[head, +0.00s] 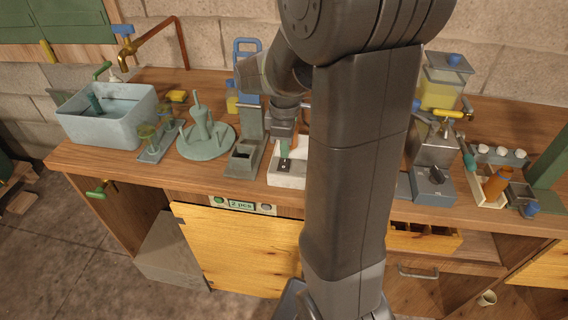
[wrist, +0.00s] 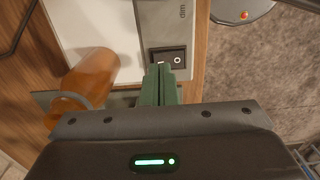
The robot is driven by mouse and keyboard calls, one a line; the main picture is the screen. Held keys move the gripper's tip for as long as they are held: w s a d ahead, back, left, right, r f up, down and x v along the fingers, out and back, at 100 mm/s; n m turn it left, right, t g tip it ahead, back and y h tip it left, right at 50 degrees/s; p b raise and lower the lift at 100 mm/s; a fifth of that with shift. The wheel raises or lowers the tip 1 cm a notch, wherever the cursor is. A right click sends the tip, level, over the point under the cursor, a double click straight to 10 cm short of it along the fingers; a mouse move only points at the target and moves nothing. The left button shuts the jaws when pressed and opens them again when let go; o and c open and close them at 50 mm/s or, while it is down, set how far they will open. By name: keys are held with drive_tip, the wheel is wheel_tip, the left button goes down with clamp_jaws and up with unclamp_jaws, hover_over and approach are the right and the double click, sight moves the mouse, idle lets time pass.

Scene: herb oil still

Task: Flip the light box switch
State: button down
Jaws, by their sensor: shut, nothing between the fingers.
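The light box shows in the wrist view as a white panel (wrist: 95,25) with a grey strip along its right side. The dark rocker switch (wrist: 168,57) sits on that strip, with a small round mark on its right half. My gripper (wrist: 160,68) is shut and empty, with its green fingertips at the switch's near edge, covering a little of it. I cannot tell whether they touch. In the head view the white light box (head: 287,179) is at the bench's front edge, with my gripper (head: 284,150) over it.
An amber jar (wrist: 90,76) lies close left of my fingers. A grey rounded part with a red dot (wrist: 240,10) is at upper right. In the head view, a grey stand (head: 243,160) is just left of the light box. Floor shows beyond the bench edge.

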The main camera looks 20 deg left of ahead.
sight(285, 160)
drive_tip(key=shift+f+b, duration=0.6)
drive_tip(key=shift+f, duration=0.35)
idle(0.5)
drive_tip(key=shift+r, duration=0.15)
wheel_tip(285, 160, up, 7)
drive_tip(key=p, duration=0.6)
drive_tip(key=shift+f, duration=0.2)
wheel_tip(285, 160, down, 7)
drive_tip(key=b, duration=0.6)
drive_tip(key=shift+r, duration=0.1)
idle(0.3)
